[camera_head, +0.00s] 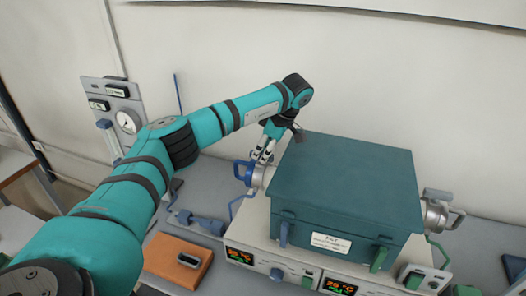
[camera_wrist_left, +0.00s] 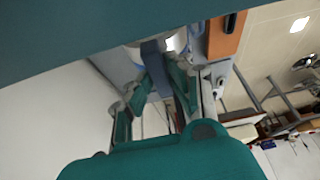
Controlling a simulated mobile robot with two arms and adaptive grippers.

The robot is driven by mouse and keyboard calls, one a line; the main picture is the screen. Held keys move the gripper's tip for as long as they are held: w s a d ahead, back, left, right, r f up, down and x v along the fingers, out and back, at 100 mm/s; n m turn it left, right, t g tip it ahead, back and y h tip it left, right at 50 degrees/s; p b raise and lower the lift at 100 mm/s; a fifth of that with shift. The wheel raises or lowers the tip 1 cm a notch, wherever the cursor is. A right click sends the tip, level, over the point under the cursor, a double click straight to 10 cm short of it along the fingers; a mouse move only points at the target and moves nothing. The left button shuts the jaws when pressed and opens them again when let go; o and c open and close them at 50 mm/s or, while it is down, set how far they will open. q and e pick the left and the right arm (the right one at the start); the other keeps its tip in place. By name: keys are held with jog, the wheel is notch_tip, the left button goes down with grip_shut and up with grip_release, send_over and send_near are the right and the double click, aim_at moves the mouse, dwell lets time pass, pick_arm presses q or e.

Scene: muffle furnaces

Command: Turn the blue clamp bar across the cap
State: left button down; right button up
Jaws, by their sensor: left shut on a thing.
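The blue clamp bar (camera_head: 240,170) is at the left side of the teal furnace box (camera_head: 345,180), by a metal cap (camera_head: 259,178). My left gripper (camera_head: 262,158) reaches down to it from above, its fingertips at the bar and cap. In the left wrist view my left gripper (camera_wrist_left: 163,85) has its two fingers on either side of the blue-grey bar (camera_wrist_left: 154,66), and it is shut on it. The pale cap (camera_wrist_left: 176,42) shows partly behind the bar. The fingers hide part of the bar, so its exact angle is hard to tell. My right gripper is not in view.
A second metal cap with a clamp (camera_head: 437,213) is on the right side of the furnace. An orange block (camera_head: 178,258) lies on the bench at front left. Lit displays (camera_head: 240,256) are below the furnace.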

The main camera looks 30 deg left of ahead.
pick_arm(q)
jog(key=shift+r, duration=0.1)
jog(key=c, duration=1.2)
grip_release()
jog(key=shift+c, duration=0.2)
jog(key=v, duration=1.2)
